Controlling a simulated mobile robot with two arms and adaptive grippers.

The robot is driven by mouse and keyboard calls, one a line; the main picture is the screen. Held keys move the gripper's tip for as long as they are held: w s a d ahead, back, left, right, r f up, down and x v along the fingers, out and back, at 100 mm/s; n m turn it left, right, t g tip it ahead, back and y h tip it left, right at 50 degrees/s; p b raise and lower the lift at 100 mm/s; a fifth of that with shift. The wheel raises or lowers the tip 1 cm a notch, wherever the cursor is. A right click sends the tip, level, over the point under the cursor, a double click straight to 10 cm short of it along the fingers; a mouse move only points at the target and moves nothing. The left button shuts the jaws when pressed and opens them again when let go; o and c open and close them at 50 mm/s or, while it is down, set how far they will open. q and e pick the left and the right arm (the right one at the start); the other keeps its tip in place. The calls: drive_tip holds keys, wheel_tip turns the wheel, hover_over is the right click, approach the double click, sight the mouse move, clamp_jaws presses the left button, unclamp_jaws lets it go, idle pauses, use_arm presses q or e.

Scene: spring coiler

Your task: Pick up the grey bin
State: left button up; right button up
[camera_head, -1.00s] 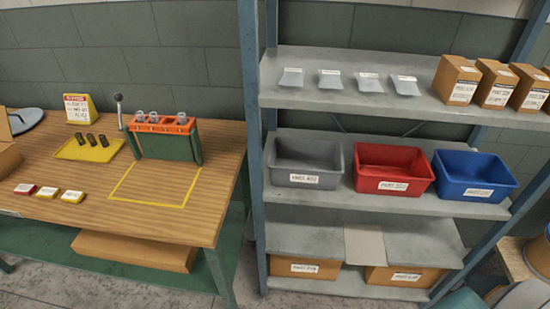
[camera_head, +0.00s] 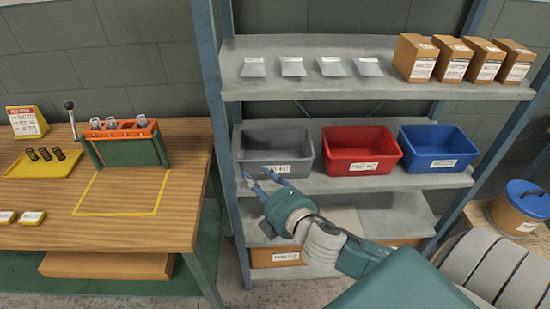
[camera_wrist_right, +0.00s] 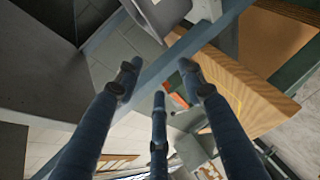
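The grey bin (camera_head: 275,150) stands upright on the middle shelf, at the left end, with a white label on its front; it looks empty. My right gripper (camera_head: 257,177) is in front of the bin's lower front, near the shelf edge. Its fingers are spread and hold nothing. In the right wrist view the open fingers (camera_wrist_right: 160,82) point at the blue rack post and the wooden table. I cannot tell whether the fingers touch the bin. My left gripper is not in view.
The red bin (camera_head: 360,153) and blue bin (camera_head: 438,150) stand to the right on the same shelf (camera_head: 330,185). The rack's blue post (camera_head: 212,110) rises just left of the grey bin. The wooden table (camera_head: 130,225) is further left. Cartons (camera_head: 416,58) stand on the shelf above.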

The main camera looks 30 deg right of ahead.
drive_tip(key=w+a+r+n+t+y, duration=0.1)
drive_tip(key=w+a+r+n+y, duration=0.35)
drive_tip(key=n, duration=0.95)
drive_tip(key=s+d+f+n+g, duration=0.3)
drive_tip(key=s+d+n+g, duration=0.2)
drive_tip(key=d+n, duration=0.5)
drive_tip(key=s+d+f+n+g, duration=0.4)
drive_tip(key=d+n, duration=0.3)
drive_tip(key=d, duration=0.4)
drive_tip(key=g+h+p, duration=0.1)
drive_tip(key=p, duration=0.4)
approach(272, 166)
drive_tip(key=x, duration=0.4)
drive_tip(key=p+x, duration=0.1)
drive_tip(key=x, duration=0.3)
drive_tip(key=shift+w, duration=0.1)
drive_tip(key=c, duration=0.9)
clamp_jaws()
